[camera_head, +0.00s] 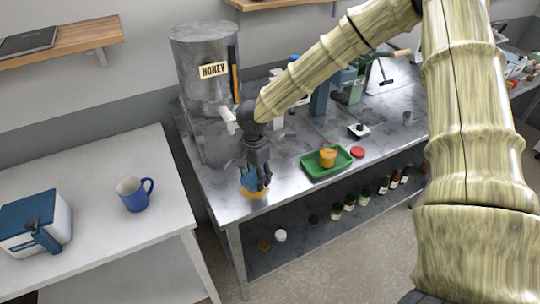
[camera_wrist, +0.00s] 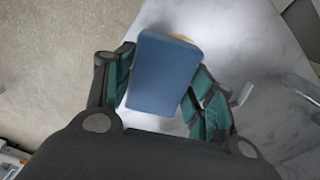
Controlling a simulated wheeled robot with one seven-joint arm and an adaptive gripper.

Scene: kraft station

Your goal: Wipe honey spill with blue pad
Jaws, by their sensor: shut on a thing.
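My gripper (camera_head: 257,172) is shut on the blue pad (camera_head: 247,179) and holds it low at the front left corner of the metal table. In the wrist view the blue pad (camera_wrist: 162,73) sits between the two teal-lined fingers of my gripper (camera_wrist: 165,90). The amber honey spill (camera_head: 256,192) lies on the tabletop under the pad and is partly hidden by it. In the wrist view a small bit of the honey spill (camera_wrist: 184,38) shows past the pad's far edge. I cannot tell whether the pad touches the table.
The metal honey tank (camera_head: 203,70) stands behind my gripper. A green tray (camera_head: 313,168) with an orange-filled jar (camera_head: 328,156) is to the right, near a red lid (camera_head: 357,152). A white table at left holds a blue mug (camera_head: 134,196) and a cooler box (camera_head: 33,222).

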